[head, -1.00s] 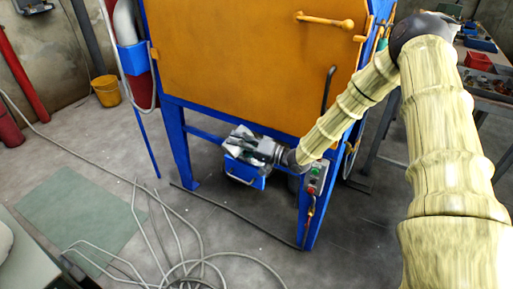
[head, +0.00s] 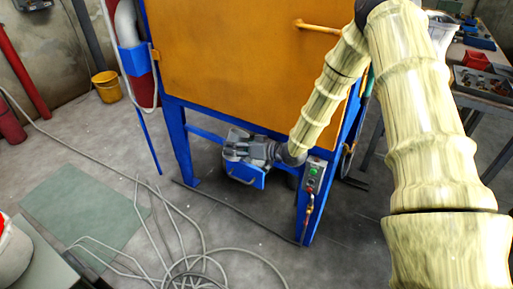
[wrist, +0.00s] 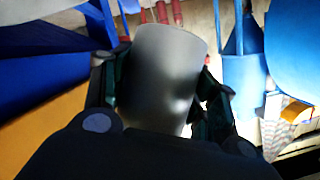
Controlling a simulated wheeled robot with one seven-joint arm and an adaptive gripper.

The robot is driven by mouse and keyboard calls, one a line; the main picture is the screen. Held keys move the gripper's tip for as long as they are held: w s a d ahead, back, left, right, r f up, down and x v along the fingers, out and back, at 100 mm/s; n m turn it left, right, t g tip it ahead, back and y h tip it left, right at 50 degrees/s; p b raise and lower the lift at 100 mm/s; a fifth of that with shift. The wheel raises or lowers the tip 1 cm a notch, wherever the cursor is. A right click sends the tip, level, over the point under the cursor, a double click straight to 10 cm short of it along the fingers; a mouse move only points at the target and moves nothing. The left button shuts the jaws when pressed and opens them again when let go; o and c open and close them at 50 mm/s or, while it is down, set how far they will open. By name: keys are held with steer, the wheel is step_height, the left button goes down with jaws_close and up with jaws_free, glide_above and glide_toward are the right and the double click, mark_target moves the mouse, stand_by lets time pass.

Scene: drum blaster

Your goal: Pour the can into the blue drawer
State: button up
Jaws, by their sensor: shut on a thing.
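The blue drawer (head: 246,176) with its light handle sits low under the orange and blue cabinet in the head view. My gripper (head: 232,147) is right over the drawer and hides much of its top. In the wrist view my gripper (wrist: 165,100) is shut on a smooth grey can (wrist: 168,70), with a dark finger on each side. The can looks tilted in that view, but its mouth and contents cannot be made out. In the head view the can is hard to tell from the grey gripper parts.
The orange-fronted cabinet (head: 235,60) stands close above my gripper, with a blue leg and a button box (head: 313,176) to the right. Loose grey hoses (head: 190,255) lie on the floor in front. A yellow bucket (head: 106,87) stands at the back left.

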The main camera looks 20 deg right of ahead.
steer(key=shift+s+a+f+n+h, duration=0.15)
steer(key=shift+a+f+n+h, duration=0.3)
steer(key=shift+a+n, duration=0.15)
steer(key=shift+s+a+r+n+h, duration=0.2)
steer(key=shift+a+r+n+h, duration=0.2)
steer(key=shift+n, duration=0.2)
steer(key=shift+s+a+f+n+h+b, duration=0.1)
steer(key=shift+a+f+n+h+b, duration=0.3)
steer(key=shift+n, duration=0.3)
